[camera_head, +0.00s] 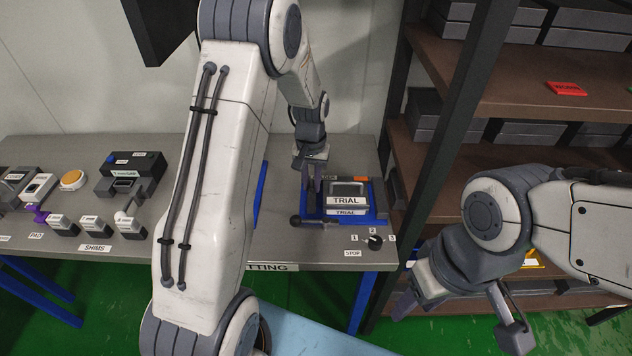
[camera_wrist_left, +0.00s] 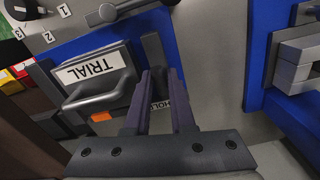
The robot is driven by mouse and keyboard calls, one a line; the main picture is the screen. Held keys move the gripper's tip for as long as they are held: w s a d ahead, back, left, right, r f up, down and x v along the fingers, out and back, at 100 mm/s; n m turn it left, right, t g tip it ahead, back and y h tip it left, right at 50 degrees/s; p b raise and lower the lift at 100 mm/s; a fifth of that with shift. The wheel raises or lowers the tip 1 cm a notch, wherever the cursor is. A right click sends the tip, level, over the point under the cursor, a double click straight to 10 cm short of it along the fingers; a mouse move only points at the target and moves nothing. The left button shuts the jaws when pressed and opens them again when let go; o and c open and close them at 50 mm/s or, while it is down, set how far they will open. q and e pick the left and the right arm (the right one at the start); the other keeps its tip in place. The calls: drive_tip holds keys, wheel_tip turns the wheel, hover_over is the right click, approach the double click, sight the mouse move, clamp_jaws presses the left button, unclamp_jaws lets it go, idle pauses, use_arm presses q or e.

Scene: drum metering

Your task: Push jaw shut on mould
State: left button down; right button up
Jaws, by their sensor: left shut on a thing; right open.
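The mould (camera_head: 346,190) is a grey open box with a white TRIAL label. It sits on a blue fixture base (camera_head: 378,206) at the right end of the bench. In the left wrist view the mould (camera_wrist_left: 94,66) shows its label upside down, with a grey handle-like rim. A grey jaw plate (camera_wrist_left: 154,52) stands beside it with a narrow strip of blue between them. My left gripper (camera_head: 312,190) is at the mould's left side, its fingers (camera_wrist_left: 160,82) close around the jaw plate; the exact contact is hidden. My right gripper (camera_head: 455,312) is open and empty, right of the bench.
A lever with a dark knob (camera_head: 296,220) lies at the fixture's front. A dial (camera_head: 374,242) marked 1, 2, 3 and STOP is at the front right. Shims (camera_head: 95,225) and small devices fill the bench's left. A shelf rack (camera_head: 470,70) stands close on the right.

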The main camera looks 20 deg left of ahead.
sight(312, 183)
use_arm(q)
drive_tip(key=c, duration=0.8)
unclamp_jaws()
drive_tip(key=shift+c, duration=0.2)
drive_tip(key=shift+r, duration=0.1)
wheel_tip(312, 183, up, 10)
drive_tip(key=b, duration=0.1)
drive_tip(key=shift+r, duration=0.25)
use_arm(e)
drive_tip(key=shift+f, duration=0.55)
